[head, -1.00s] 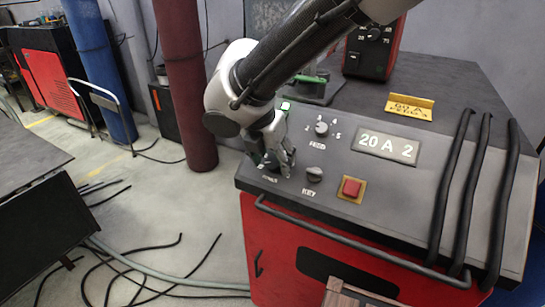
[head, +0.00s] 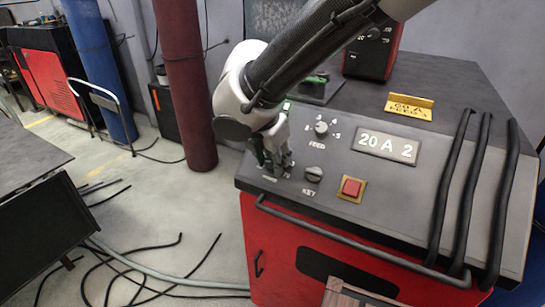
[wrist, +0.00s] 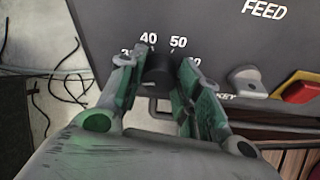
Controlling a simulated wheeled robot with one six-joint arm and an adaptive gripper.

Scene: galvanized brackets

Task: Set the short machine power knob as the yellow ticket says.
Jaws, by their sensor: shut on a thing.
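The short machine is the red cabinet with a grey sloped panel (head: 335,195). My gripper (head: 275,168) is at the panel's left end, over the power knob, which it mostly hides in the head view. In the wrist view, my gripper (wrist: 158,85) has its green-padded fingers on either side of the dark power knob (wrist: 158,70), shut on it. The 40 and 50 scale marks show above the knob; marks at the sides are partly covered. The knob's exact setting is unclear. The yellow ticket (head: 408,107) lies on the top; it seems to read 60 A, with a blurred second line.
The display plate (head: 387,146) reads 20 A 2. The feed knob (head: 321,129), key knob (head: 314,174) and red button (head: 351,187) are close by on the panel. Black cables (head: 478,190) cross its right end. A red unit (head: 370,48) stands behind.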

